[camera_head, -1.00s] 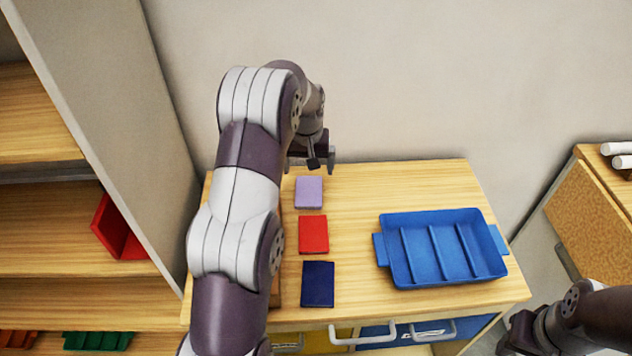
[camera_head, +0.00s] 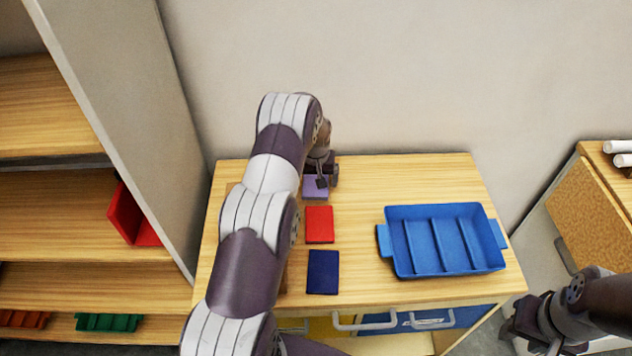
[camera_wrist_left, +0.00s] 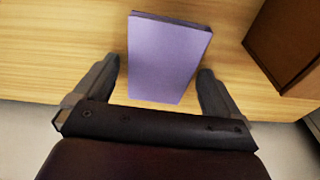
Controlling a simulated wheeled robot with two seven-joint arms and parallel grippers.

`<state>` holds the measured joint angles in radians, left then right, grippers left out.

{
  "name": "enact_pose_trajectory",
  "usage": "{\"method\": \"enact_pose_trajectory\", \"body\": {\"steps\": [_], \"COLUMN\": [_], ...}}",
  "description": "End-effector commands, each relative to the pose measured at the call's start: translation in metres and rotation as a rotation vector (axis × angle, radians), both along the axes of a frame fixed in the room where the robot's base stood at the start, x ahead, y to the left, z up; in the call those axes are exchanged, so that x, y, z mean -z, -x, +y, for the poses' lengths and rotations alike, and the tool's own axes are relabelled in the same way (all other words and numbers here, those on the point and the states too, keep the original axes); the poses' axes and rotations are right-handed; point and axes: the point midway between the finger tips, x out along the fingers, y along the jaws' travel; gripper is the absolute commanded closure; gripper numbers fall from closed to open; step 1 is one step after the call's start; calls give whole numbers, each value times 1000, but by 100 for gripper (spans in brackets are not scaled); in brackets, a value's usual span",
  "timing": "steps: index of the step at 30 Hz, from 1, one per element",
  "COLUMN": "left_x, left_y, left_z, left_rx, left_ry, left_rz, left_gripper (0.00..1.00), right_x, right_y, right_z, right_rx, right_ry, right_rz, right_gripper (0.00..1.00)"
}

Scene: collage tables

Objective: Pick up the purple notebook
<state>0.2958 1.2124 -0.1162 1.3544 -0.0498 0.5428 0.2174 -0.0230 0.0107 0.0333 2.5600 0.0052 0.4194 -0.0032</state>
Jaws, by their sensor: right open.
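The purple notebook (camera_head: 314,192) lies at the back of the wooden table, partly covered by my left gripper (camera_head: 327,181) in the head view. In the left wrist view the notebook (camera_wrist_left: 167,58) sits between the two spread fingers of my left gripper (camera_wrist_left: 157,70). A finger is on each side of it, with a narrow gap at the left; contact at the right is hard to tell. My left gripper is open. My right gripper (camera_head: 524,325) is open at the lower right, away from the notebook.
A red notebook (camera_head: 319,225) and a dark blue notebook (camera_head: 323,272) lie in front of the purple one. A blue divided tray (camera_head: 390,262) stands at the right. A brown block (camera_wrist_left: 289,43) is near the left gripper. Shelves (camera_head: 55,210) stand at the left.

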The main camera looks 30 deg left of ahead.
Motion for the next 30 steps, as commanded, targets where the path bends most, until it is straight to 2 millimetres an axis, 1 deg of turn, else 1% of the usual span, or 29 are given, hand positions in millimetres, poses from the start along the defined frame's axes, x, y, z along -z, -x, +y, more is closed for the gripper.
{"method": "enact_pose_trajectory", "body": {"steps": [1,2,3,4,5,12,16,20,23,24,30], "left_x": [0,0,0,0,0,0,-6,-22,-41,-45,-72], "left_y": [0,0,0,0,0,0,0,0,-1,-1,0], "left_z": [0,0,0,0,0,0,0,0,0,-11,-58], "left_rx": [0,0,0,0,0,0,0,0,0,3,4], "left_ry": [0,0,0,0,0,0,0,-1,-2,0,-1], "left_rz": [0,0,0,1,1,0,-1,-2,-4,-2,-3], "left_gripper": [20,29,42,52,56,56,56,56,56,56,56], "right_x": [0,0,0,0,0,0,4,11,19,21,34], "right_y": [0,0,0,0,0,0,0,0,0,0,0], "right_z": [0,0,0,0,0,0,0,0,0,0,0], "right_rx": [0,0,0,0,0,0,0,0,0,0,0], "right_ry": [0,0,0,0,0,0,0,0,0,0,0], "right_rz": [0,0,0,0,0,0,0,0,0,0,0], "right_gripper": [57,57,57,57,57,57,57,57,57,57,57]}}
